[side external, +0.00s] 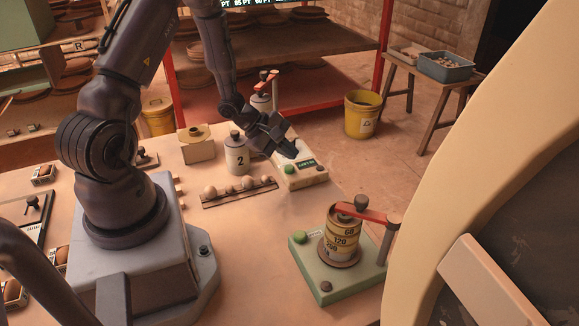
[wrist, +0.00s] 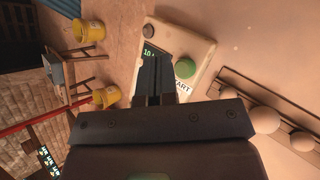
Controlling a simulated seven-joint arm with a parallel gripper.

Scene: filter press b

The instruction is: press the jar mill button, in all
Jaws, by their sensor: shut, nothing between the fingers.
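A cream machine base (side external: 305,178) with a small display (side external: 306,163) stands behind the middle of the table. It has a round green button (side external: 289,169) and a dark knob (side external: 320,168). A jar under a red clamp arm (side external: 266,76) stands at its far end. In the wrist view the green button (wrist: 185,68) lies beside a START label (wrist: 181,88). My gripper (side external: 292,150) is over this base, shut and empty. In the wrist view its fingertips (wrist: 156,60) appear just left of the button and partly cover the display. I cannot tell their height above the panel.
A green machine (side external: 340,286) with a stack marked 60, 120, 200 and its own green button (side external: 299,237) stands at the front right. A canister marked 2 (side external: 237,157) and a rack of balls (side external: 238,192) are left of my gripper.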

